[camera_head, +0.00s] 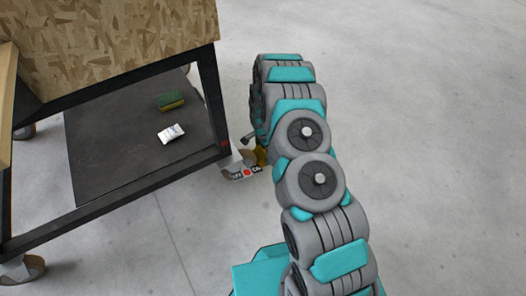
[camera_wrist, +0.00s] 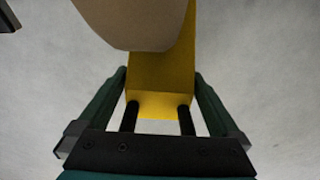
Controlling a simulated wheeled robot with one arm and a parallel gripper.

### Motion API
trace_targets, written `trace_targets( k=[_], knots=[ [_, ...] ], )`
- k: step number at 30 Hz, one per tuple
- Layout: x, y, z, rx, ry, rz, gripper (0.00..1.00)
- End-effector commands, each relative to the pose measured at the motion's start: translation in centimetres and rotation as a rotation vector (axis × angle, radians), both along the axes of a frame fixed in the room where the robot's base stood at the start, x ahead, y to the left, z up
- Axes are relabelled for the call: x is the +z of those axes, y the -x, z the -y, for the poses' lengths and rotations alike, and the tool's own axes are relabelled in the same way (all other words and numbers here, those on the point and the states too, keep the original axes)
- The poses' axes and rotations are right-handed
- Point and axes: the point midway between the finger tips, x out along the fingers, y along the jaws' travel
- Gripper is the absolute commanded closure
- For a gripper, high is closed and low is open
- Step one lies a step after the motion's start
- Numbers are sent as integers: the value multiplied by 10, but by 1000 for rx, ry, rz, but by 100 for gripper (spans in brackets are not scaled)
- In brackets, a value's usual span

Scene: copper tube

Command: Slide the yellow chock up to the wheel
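The yellow chock (camera_wrist: 160,105) lies lengthwise between the fingers of my gripper (camera_wrist: 161,75) in the wrist view. Both fingertips appear to meet its sides, so the gripper looks shut on it. A rounded beige shape, apparently the wheel (camera_wrist: 130,22), hides the upper left of the chock. I cannot tell whether they touch. In the head view a bit of the yellow chock (camera_head: 262,157) shows just right of the wheel (camera_head: 236,161) under the workbench's near right leg. My arm hides most of the gripper there.
The wooden-topped workbench (camera_head: 110,35) stands on a black frame (camera_head: 213,95) at the left. Its lower shelf (camera_head: 105,155) holds a green and yellow sponge (camera_head: 170,101) and a white packet (camera_head: 171,133). The floor at right is clear.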

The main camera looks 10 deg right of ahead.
Motion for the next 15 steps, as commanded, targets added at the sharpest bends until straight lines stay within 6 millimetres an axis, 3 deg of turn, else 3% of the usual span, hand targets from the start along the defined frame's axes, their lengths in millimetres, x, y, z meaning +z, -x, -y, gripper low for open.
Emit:
trace_targets(
  k=[2, 15],
  knots=[
    [0, 0, 0, 0, 0, 0, 10],
    [0, 0, 0, 0, 0, 0, 60]
  ],
)
